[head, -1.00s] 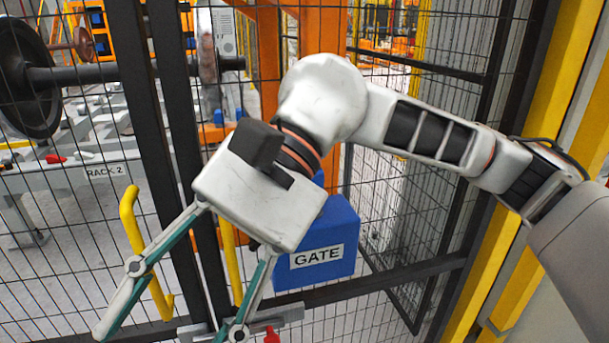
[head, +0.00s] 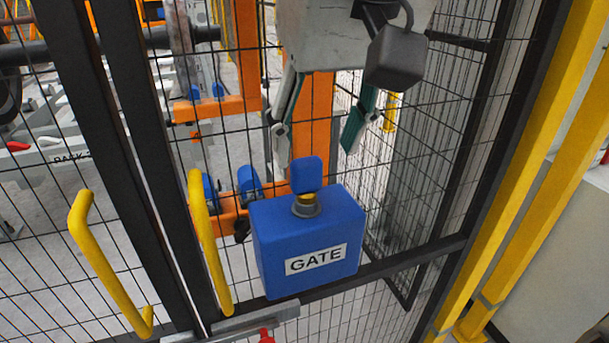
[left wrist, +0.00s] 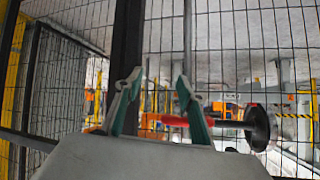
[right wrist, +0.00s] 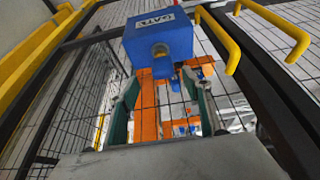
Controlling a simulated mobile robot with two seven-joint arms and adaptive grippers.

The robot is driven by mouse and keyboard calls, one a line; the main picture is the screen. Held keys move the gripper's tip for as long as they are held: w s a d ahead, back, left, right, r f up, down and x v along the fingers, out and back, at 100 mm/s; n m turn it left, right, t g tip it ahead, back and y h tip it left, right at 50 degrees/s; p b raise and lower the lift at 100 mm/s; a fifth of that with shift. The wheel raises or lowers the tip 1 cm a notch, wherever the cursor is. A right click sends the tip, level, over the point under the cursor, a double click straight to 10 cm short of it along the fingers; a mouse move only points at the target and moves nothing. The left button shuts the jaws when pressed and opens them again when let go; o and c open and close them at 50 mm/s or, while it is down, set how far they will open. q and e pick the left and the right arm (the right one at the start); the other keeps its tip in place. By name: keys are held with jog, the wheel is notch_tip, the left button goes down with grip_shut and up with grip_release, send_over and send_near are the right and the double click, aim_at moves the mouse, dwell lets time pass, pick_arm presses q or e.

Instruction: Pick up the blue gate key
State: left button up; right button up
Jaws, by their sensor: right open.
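The blue gate key (head: 306,174) stands upright in a lock collar with a yellow ring on top of the blue box labelled GATE (head: 265,262). My right gripper (head: 315,150) is open and points down, its fingers spread above and slightly behind the key in the head view. It does not appear to touch the key. My left gripper (left wrist: 158,84) is open and empty, away from the box.
A black-framed mesh fence (head: 150,170) surrounds the box. Yellow handles (head: 85,262) stand left of it, with a latch plate (head: 245,321) and a red part (head: 266,336) below. Yellow posts (head: 535,180) rise at right. A wheel and red part (left wrist: 257,127) show beyond the left gripper.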

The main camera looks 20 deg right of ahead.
aim_at(309, 162)
jog(key=x, duration=0.3)
jog(key=b+x, duration=0.1)
jog(key=x, duration=0.2)
jog(key=shift+w+a+f, duration=0.15)
jog(key=shift+a+f, duration=0.1)
jog(key=shift+r, duration=0.1)
jog(key=c, duration=1.2)
